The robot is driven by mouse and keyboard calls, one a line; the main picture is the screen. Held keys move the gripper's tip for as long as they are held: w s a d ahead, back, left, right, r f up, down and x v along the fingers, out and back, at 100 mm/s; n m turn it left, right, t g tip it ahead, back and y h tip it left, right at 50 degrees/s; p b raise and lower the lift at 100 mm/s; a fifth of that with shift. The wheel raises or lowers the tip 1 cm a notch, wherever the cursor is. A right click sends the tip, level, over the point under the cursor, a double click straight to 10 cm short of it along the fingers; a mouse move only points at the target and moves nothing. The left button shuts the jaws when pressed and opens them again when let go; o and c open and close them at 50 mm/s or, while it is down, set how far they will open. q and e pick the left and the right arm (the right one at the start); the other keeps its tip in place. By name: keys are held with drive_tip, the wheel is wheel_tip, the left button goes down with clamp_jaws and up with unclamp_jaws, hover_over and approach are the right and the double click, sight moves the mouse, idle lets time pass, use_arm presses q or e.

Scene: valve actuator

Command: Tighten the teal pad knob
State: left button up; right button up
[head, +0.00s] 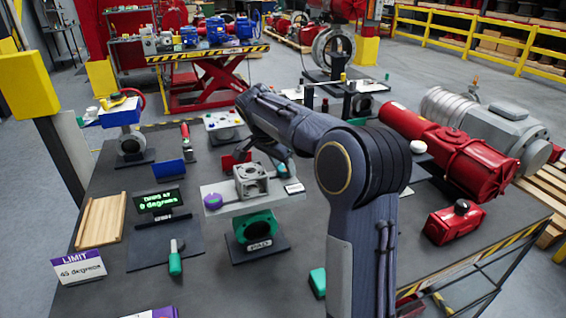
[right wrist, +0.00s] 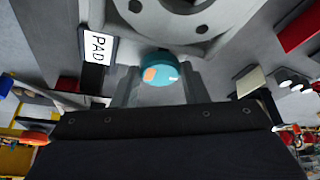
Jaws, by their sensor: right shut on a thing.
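The teal pad knob (right wrist: 160,68), with an orange mark on its face, sits between my right gripper's grey fingers (right wrist: 158,88) in the right wrist view. The fingers are shut on it, below a grey round flange (right wrist: 185,20) with dark holes. A white card reading PAD (right wrist: 97,46) is to the left. In the head view the grey square mounting pad (head: 251,180) stands on a light plate over a green valve body (head: 256,228). My right arm reaches over from the right; its gripper is mostly hidden behind the arm. My left gripper is not in view.
A purple knob (head: 213,201) is at the plate's left end. A dark display (head: 160,199) shows green text ending in "0 degrees". A LIMIT card (head: 80,268) reads 45 degrees. Red actuators (head: 455,160) lie at right.

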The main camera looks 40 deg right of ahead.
drive_tip(key=shift+m, duration=0.4)
drive_tip(key=o, duration=1)
drive_tip(key=shift+r, duration=0.1)
drive_tip(key=v, duration=0.7)
drive_tip(key=shift+w+a+r, duration=0.1)
drive_tip(key=shift+a+r, duration=0.05)
drive_tip(key=shift+r, duration=0.2)
drive_tip(key=shift+f, duration=0.1)
